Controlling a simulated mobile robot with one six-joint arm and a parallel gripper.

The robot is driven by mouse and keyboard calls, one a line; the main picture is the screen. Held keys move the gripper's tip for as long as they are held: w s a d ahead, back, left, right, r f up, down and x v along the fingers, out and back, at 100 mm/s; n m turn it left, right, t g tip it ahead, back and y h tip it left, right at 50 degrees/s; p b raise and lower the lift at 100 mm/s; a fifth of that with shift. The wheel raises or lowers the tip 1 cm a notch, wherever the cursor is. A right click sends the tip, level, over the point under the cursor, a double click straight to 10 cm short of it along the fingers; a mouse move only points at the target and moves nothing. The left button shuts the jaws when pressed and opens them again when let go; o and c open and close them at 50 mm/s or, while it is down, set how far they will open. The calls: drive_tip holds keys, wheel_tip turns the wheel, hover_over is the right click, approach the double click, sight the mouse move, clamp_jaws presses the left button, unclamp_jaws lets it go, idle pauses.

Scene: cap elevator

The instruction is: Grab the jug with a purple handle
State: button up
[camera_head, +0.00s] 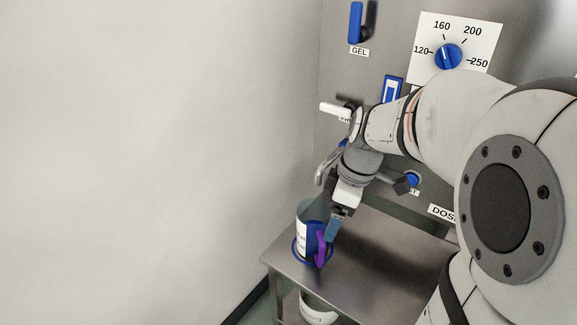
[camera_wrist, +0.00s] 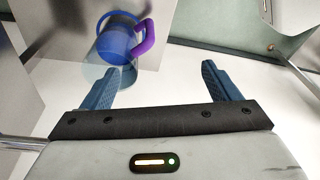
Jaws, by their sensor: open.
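The jug (camera_head: 303,236) stands upright on a metal shelf (camera_head: 352,264), near its left front edge. It is clear with blue contents or a blue base and a white label, and its purple handle (camera_head: 321,248) faces the camera. In the wrist view the jug (camera_wrist: 117,42) is at the top left, with the purple handle (camera_wrist: 145,38) on its right side. My gripper (camera_head: 335,226) is at the jug's right side, close to the handle. In the wrist view its blue fingers (camera_wrist: 172,75) are wide apart with nothing between them; the handle lies beyond the fingertips.
A panel behind has a blue dial (camera_head: 448,56), a blue GEL lever (camera_head: 355,22) and a blue knob (camera_head: 412,179). A white container (camera_head: 317,309) sits below the shelf. A plain wall (camera_head: 150,140) fills the left. The shelf's right part is bare.

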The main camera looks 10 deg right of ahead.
sight(322, 233)
drive_tip(key=w+d+f+n+y, duration=0.1)
drive_tip(key=w+d+f+n, duration=0.15)
drive_tip(key=w+n, duration=0.2)
drive_tip(key=shift+n, duration=0.55)
drive_tip(key=x, duration=0.7)
drive_tip(key=a+x, duration=0.1)
drive_tip(key=x, duration=0.3)
drive_tip(key=shift+s+a+r+b, duration=0.1)
drive_tip(key=shift+s+a+b, duration=0.05)
drive_tip(key=shift+s+b, duration=0.25)
drive_tip(key=shift+a+f, duration=0.1)
drive_tip(key=shift+f, duration=0.45)
drive_tip(key=shift+c, duration=0.4)
drive_tip(key=c, duration=1.5)
drive_tip(key=shift+c, duration=0.2)
drive_tip(key=shift+r, duration=0.1)
